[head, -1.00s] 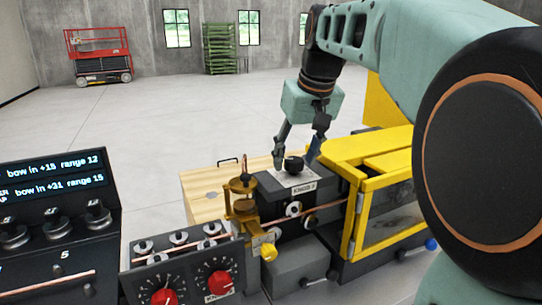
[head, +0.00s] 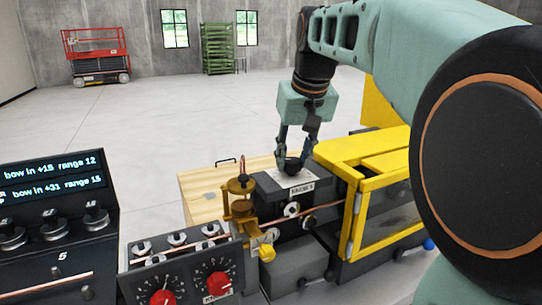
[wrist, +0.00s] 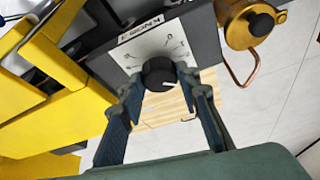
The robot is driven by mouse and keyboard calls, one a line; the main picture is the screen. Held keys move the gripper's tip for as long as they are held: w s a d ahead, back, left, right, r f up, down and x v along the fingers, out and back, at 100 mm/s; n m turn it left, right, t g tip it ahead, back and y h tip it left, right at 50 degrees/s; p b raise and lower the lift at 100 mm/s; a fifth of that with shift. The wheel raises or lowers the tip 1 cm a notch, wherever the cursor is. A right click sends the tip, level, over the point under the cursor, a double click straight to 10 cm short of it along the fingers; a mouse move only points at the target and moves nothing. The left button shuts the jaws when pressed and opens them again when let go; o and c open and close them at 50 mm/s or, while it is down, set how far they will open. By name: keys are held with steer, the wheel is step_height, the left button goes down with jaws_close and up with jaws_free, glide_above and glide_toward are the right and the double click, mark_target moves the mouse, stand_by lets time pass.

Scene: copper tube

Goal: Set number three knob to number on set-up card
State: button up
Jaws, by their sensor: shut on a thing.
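A black knob (wrist: 159,75) with a white pointer mark sits on a white label plate (wrist: 150,46) marked KNOB with a number too small to read surely. The plate is on top of a dark grey block (head: 262,183) on the machine. My gripper (head: 293,164) points down over this block, with its fingers shut on the knob's sides. In the wrist view the fingers (wrist: 160,88) straddle the knob. A dark panel (head: 75,165) at left shows lit lines reading "bow in +15 range 12" and "bow in +31 range 15". No separate set-up card is clear to me.
Two red knobs (head: 220,284) are on a lower panel. A brass fitting (head: 241,187) and a copper tube (head: 322,209) lie close to the block. A yellow guard frame (head: 346,152) stands right of my gripper. Open floor lies behind.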

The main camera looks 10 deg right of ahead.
steer(key=m, duration=0.1)
steer(key=m+h, duration=0.1)
steer(key=m+p, duration=0.1)
steer(key=m, duration=0.1)
steer(key=shift+a+r+h, duration=0.1)
steer(key=shift+a+h, duration=0.15)
steer(key=shift+h, duration=0.05)
steer(key=m+h+p, duration=0.1)
steer(key=m, duration=0.2)
steer(key=shift+a+m, duration=0.1)
steer(key=shift+m, duration=0.3)
steer(key=m+p, duration=0.1)
steer(key=m, duration=0.1)
steer(key=m+g+h, duration=0.1)
steer(key=m, duration=0.1)
steer(key=shift+w+a+g+h+p, duration=0.1)
steer(key=shift+w+g+h+p, duration=0.1)
steer(key=shift+g+h+p, duration=0.15)
steer(key=shift+m+g+p, duration=0.55)
steer(key=shift+m+p, duration=0.1)
steer(key=shift+m, duration=0.95)
steer(key=shift+h, duration=0.25)
steer(key=o, duration=1.2)
steer(key=shift+c, duration=0.2)
steer(key=v, duration=1.2)
